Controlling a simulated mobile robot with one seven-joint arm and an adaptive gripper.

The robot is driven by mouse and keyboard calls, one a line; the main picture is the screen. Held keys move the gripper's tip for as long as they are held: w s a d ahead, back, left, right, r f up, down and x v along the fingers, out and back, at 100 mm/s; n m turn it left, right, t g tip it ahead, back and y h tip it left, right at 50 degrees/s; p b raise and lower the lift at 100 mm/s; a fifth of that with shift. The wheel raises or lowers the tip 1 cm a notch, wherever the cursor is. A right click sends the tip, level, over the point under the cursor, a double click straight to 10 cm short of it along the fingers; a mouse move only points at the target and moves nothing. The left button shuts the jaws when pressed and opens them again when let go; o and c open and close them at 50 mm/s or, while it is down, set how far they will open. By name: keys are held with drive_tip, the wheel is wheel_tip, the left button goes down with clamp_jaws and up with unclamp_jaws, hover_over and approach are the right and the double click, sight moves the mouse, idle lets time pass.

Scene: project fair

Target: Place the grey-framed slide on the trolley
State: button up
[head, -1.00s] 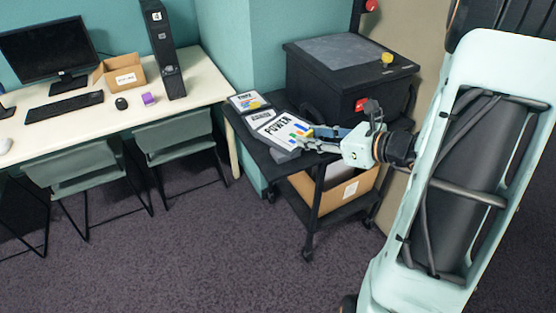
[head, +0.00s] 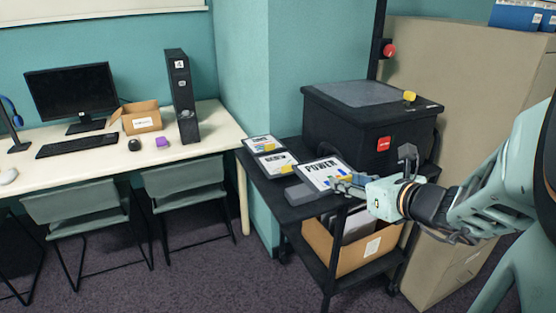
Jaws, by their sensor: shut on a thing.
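My gripper (head: 352,186) is shut on the near right edge of a slide marked POWER (head: 318,170). The slide has a white face with blue and yellow patches, and its thin frame looks grey. It is over the front part of the black trolley (head: 291,213). I cannot tell whether its underside touches the trolley. Two similar slides, the far one (head: 262,142) and the nearer one (head: 277,163), lie on the trolley's top to the left. My gripper's fingertips are partly hidden at the slide's edge.
A flat grey block (head: 301,194) lies on the trolley, just below the held slide in the picture. A large black box (head: 365,125) fills the trolley's back. A cardboard box (head: 352,250) is on the lower shelf. A tan cabinet (head: 470,110) stands at right.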

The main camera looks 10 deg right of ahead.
sight(328, 181)
drive_tip(key=b+x, duration=0.1)
drive_tip(key=x, duration=0.1)
drive_tip(key=b+x, duration=0.1)
drive_tip(key=x, duration=0.2)
drive_tip(key=f+b+x, duration=0.1)
drive_tip(key=x, duration=0.1)
drive_tip(key=shift+a+f, duration=0.15)
drive_tip(key=shift+a, duration=0.25)
drive_tip(key=w+a+f+b, duration=0.1)
drive_tip(key=w+f+b, duration=0.3)
drive_tip(key=f+b, duration=0.2)
drive_tip(key=shift+a+f+b, duration=0.3)
drive_tip(key=shift+f+b, duration=0.1)
drive_tip(key=shift+f, duration=0.45)
drive_tip(key=shift+f, duration=0.2)
drive_tip(key=o, duration=1.3)
drive_tip(key=shift+r, duration=0.1)
